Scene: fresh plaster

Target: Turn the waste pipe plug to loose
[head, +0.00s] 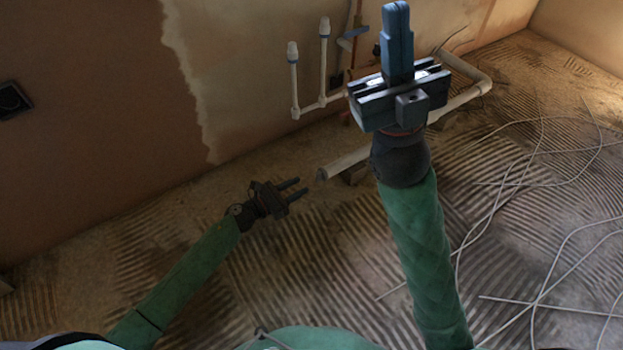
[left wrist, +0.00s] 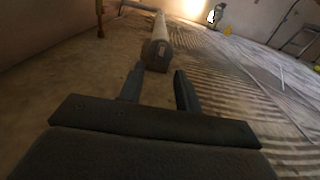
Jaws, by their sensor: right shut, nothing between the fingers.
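The waste pipe (head: 346,161) is pale and runs low along the floor by the wall. Its near end carries the grey round plug (head: 321,174), which also shows in the left wrist view (left wrist: 157,55) with a small lighter patch on its face. I cannot tell which way the plug is turned. My left gripper (head: 303,186) is open and empty, its two fingers pointing at the plug with a gap before it; in the left wrist view the fingertips (left wrist: 158,70) stand either side of the plug's lower edge. My right gripper (head: 396,6) is raised, shut and empty, in front of part of the pipe.
Two white capped pipe stubs (head: 294,82) rise by the wall. A small block (head: 354,174) sits under the waste pipe. Loose pale cables (head: 540,290) lie across the ridged floor at the right. A dark wall box (head: 10,99) is at far left.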

